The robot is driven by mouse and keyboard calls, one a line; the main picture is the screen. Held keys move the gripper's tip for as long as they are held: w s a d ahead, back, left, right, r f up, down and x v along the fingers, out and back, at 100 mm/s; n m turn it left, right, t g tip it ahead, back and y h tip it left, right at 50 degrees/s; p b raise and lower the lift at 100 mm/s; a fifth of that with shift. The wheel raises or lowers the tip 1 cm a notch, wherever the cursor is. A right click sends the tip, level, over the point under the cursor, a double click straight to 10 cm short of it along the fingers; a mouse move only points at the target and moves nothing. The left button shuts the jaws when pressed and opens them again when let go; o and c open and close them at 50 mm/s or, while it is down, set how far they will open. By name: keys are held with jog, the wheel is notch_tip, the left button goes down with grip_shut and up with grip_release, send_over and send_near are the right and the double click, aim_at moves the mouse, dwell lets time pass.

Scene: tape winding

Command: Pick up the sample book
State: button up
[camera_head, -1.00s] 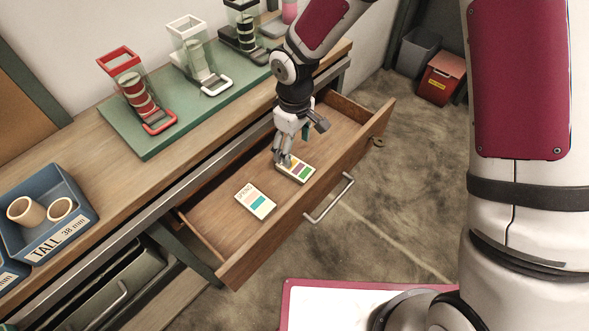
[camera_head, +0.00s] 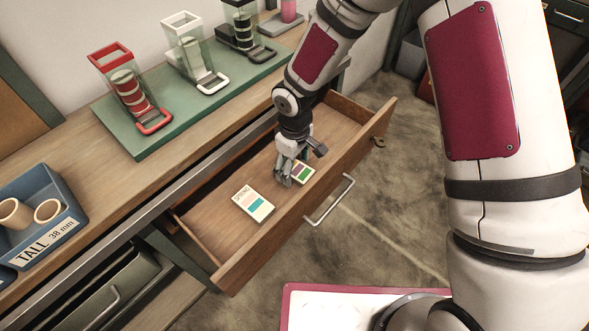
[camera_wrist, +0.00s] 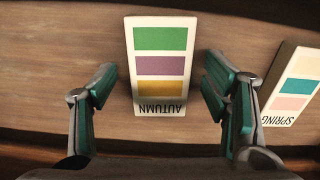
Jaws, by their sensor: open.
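Two sample books lie flat in the open wooden drawer. One, labelled AUTUMN, has green, purple and yellow bars; this autumn book (camera_wrist: 160,112) lies between my fingers in the wrist view, label upside down. In the head view the autumn book (camera_head: 304,172) is partly hidden by my gripper. The other, the spring book (camera_head: 254,203), has pink and blue bars and lies nearer the head camera; it also shows at the right of the wrist view (camera_wrist: 296,86). My gripper (camera_head: 286,181) is open, low over the autumn book. I cannot tell whether the fingers touch the drawer floor.
The drawer (camera_head: 230,190) has raised wooden walls and a metal handle (camera_head: 331,200). On the bench a green mat (camera_head: 150,147) carries several tape dispensers. A blue bin (camera_head: 62,225) labelled TALL 38 mm holds cores. A pink-edged board (camera_head: 340,310) is at the bottom.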

jog(key=c, duration=1.3)
jog(key=shift+o, duration=0.2)
